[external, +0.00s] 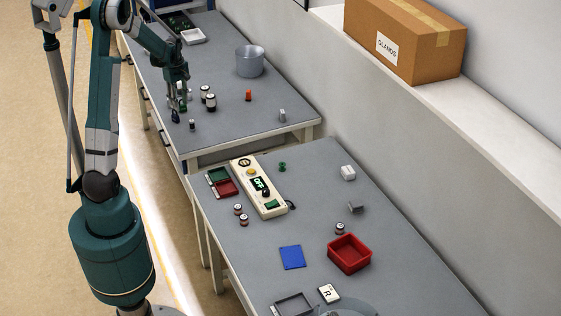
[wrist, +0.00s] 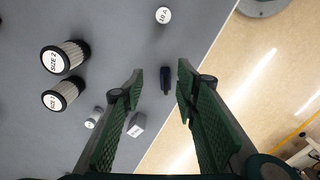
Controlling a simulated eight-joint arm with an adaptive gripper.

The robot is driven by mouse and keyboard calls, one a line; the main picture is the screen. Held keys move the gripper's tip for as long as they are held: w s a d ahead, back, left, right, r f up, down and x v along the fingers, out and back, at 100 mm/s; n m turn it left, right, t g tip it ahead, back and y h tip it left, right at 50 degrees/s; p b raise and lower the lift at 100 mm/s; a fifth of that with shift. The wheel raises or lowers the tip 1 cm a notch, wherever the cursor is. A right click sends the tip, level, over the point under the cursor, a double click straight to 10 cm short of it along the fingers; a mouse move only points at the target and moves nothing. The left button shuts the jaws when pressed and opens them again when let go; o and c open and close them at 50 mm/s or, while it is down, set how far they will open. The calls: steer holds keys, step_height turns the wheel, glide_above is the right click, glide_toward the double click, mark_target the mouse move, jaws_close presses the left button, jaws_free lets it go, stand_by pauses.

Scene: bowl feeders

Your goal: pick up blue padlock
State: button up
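A small dark blue piece, which looks like the blue padlock (wrist: 165,80), lies on the grey table near its edge. In the wrist view it shows in the gap between my fingertips. It also shows as a dark blue spot (external: 175,117) just below my gripper in the external view. My gripper (wrist: 160,72) has green ridged fingers, which are apart with nothing clasped between them. My gripper (external: 177,107) points down over the near left part of the far table. I cannot tell how far above the padlock the tips are.
Two ribbed cylinders, marked SIZE 2 (wrist: 62,57) and apparently SIZE 1 (wrist: 60,95), stand left of the fingers. A round white-topped piece (wrist: 163,15) stands beyond the padlock. A grey block (wrist: 136,125) is beside the left finger. The table edge drops off to the right.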

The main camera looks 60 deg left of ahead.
mark_target(175, 115)
steer(key=shift+n, duration=0.6)
steer(key=s+a+f, duration=0.2)
steer(key=a, duration=0.1)
steer(key=shift+s+a, duration=0.1)
steer(key=shift+s, duration=0.1)
steer(key=shift+f, duration=1.25)
steer(key=shift+f, duration=2.6)
jaws_close()
